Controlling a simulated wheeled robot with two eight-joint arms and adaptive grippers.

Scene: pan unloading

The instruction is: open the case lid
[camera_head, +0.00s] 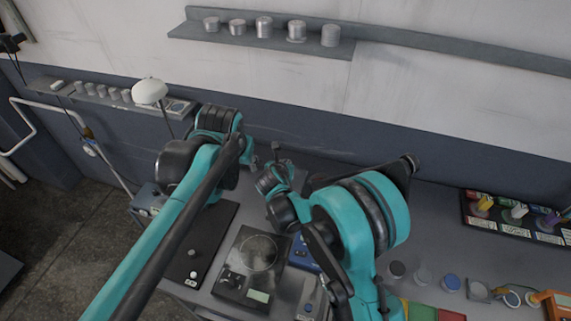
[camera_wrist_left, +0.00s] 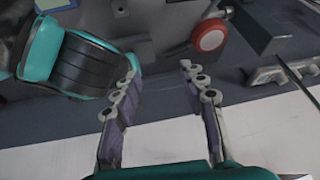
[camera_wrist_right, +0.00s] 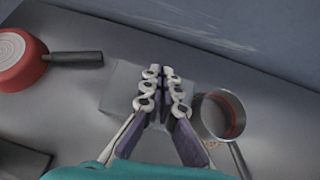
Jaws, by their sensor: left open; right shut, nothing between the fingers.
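In the right wrist view, my right gripper (camera_wrist_right: 160,71) is shut with nothing between its fingers. Its tips lie over a plain grey box-like block (camera_wrist_right: 120,88), which may be the case; the fingers hide part of it, and I cannot make out a lid seam or whether they touch it. In the left wrist view, my left gripper (camera_wrist_left: 157,66) is open and empty, with the other arm's teal and black link beside its left finger. In the head view, my arms cover the middle of the bench, and the fingertips are too small to read.
A red pan (camera_wrist_right: 22,62) lies left of the grey block, and a metal pot (camera_wrist_right: 222,114) stands to its right. In the head view, a black scale-like device (camera_head: 250,262) lies in front, and a tray of bottles (camera_head: 510,217) stands at right. The wall is close behind.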

